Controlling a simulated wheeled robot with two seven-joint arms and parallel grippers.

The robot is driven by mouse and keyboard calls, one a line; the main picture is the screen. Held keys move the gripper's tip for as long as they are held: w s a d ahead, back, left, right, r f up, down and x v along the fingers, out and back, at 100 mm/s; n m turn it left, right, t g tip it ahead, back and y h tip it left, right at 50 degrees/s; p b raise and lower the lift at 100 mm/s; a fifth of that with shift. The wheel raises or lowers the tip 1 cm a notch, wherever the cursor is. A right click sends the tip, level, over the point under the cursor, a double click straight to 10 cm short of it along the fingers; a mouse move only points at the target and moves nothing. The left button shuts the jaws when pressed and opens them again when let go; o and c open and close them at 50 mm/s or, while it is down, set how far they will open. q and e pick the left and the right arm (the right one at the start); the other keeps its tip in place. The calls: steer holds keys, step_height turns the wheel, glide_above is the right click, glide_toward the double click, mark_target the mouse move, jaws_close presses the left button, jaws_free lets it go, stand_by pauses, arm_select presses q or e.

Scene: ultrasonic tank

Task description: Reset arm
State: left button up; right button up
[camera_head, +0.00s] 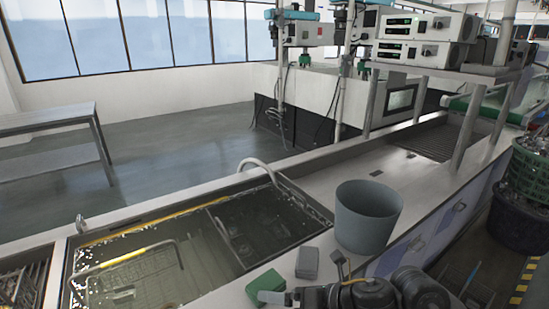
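My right arm comes in along the bottom edge from the right. Its gripper (273,298) reaches left beside a green block (265,284) on the front ledge of the tank. The picture's lower edge cuts it off, so whether the fingers are apart or closed cannot be seen. My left arm and gripper are not in view. The ultrasonic tank (325,228) holds dark liquid, with a wire basket (135,277) in its left part.
A grey bucket (367,218) stands on the bench right of the tank. A small grey block (307,263) lies near the gripper. A curved metal pipe (257,164) rises at the tank's back edge. Crates (530,175) stand at far right. The bench (400,175) behind the bucket is mostly clear.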

steer(key=s+d+f+m+t+h, duration=0.2)
steer(key=s+d+f+m+h, duration=0.25)
steer(key=m, duration=0.85)
steer(key=s+d+f+m+t+h, duration=0.1)
steer(key=s+d+f+m+h, duration=0.15)
steer(key=d+f+m, duration=0.7)
steer(key=s+d+f+m+g+h, duration=0.2)
steer(key=s+d+m+g, duration=0.15)
steer(key=s+m, duration=0.4)
steer(key=s+d+f+m+g+h, duration=0.2)
steer(key=s+d+f+m, duration=0.15)
steer(key=s+m, duration=0.4)
step_height(320, 180, down, 27)
steer(key=s+g, duration=0.1)
steer(key=s, duration=0.2)
steer(key=s+d+f, duration=0.1)
steer(key=s+f, duration=0.6)
steer(key=s+d+f+g, duration=0.1)
steer(key=s+d+f, duration=0.1)
steer(key=s+f, duration=0.5)
steer(key=shift+s+d, duration=0.3)
steer(key=shift+s, duration=0.35)
